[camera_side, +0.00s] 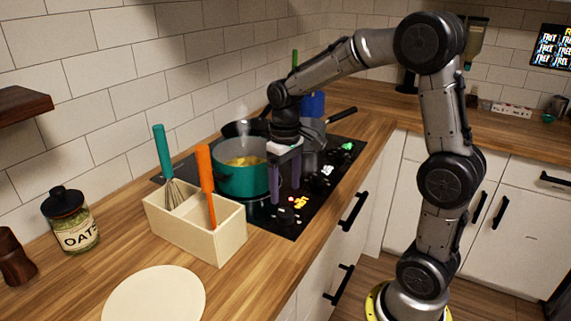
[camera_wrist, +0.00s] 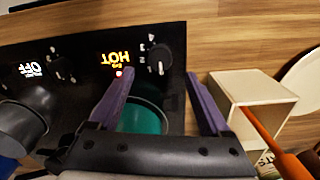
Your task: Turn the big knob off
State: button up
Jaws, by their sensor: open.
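In the wrist view the big knob (camera_wrist: 158,57) is a dark round dial with a white pointer line, beside a lit orange HOT label (camera_wrist: 115,58) on the black cooktop. The orange label also shows in the side view (camera_side: 299,202). My gripper (camera_wrist: 159,75) is open, its two purple fingers pointing down at the control strip. In the wrist view the knob appears just beyond the fingertips, between them; I cannot tell whether they touch anything. In the side view my gripper (camera_side: 285,196) hangs in front of the teal pot, and the knob is not clear.
The teal pot (camera_side: 232,181) steams beside my fingers. A second knob (camera_wrist: 62,68) with a white OFF label is further left in the wrist view. A cream utensil box (camera_side: 190,238) holding a whisk and an orange-handled tool stands close by. A round board (camera_side: 153,300) lies in front.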

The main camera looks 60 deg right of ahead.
notch_tip(320, 180, up, 7)
jog(key=shift+f, duration=0.15)
jog(key=shift+a, duration=0.1)
jog(key=s+a+r+n+t, duration=0.1)
jog(key=s+a+r+t, duration=0.2)
jog(key=s+a+r, duration=0.4)
jog(key=s+a+f+n+t, duration=0.1)
jog(key=s+f+t, duration=0.1)
jog(key=s+f, duration=0.5)
jog(key=shift+s+a+f+t, duration=0.15)
jog(key=shift+s+t, duration=0.15)
jog(key=shift+s, duration=1.2)
